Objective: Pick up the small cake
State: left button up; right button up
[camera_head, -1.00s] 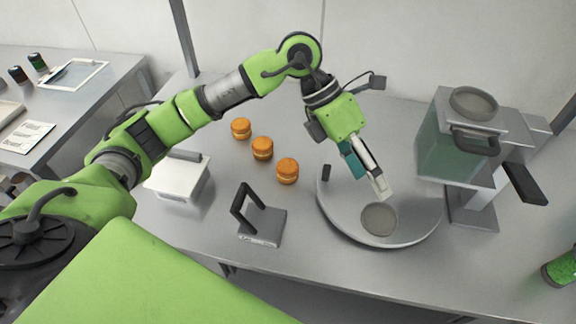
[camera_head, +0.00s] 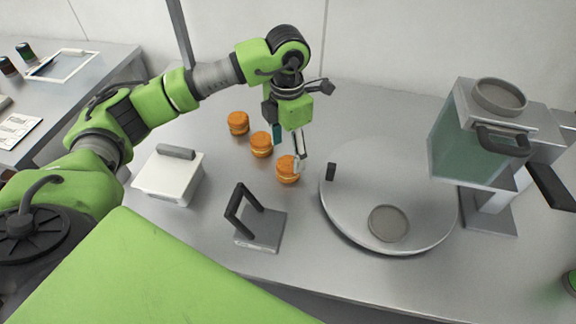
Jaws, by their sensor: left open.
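Three small round orange cakes stand in a slanting row on the grey table: the far one (camera_head: 238,123), the middle one (camera_head: 261,145) and the near one (camera_head: 286,171). Each has a paler band around its middle. My left gripper (camera_head: 288,150) is open, pointing down over the row. I cannot tell whether a finger touches a cake. My right gripper is not in view.
A round grey tray (camera_head: 350,212) with a small grey disc (camera_head: 389,223) lies to the right. A machine with a greenish tank (camera_head: 468,140) stands beyond it. A white lidded box (camera_head: 168,180) and a grey stand with a black handle (camera_head: 262,230) are nearer.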

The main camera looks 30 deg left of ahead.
aim_at(288, 163)
pick_arm(q)
jog(key=shift+w+f, duration=0.1)
jog(key=shift+f, duration=0.5)
jog(key=f+p, duration=0.1)
jog(key=f, duration=0.1)
jog(key=f+p, duration=0.1)
jog(key=f, duration=0.1)
jog(key=shift+s+d+f+p, duration=0.15)
jog(key=shift+s+p, duration=0.05)
jog(key=shift+p, duration=0.1)
jog(key=shift+w+f, duration=0.1)
jog(key=shift+f, duration=0.25)
jog(key=shift+r, duration=0.1)
jog(key=c, duration=0.8)
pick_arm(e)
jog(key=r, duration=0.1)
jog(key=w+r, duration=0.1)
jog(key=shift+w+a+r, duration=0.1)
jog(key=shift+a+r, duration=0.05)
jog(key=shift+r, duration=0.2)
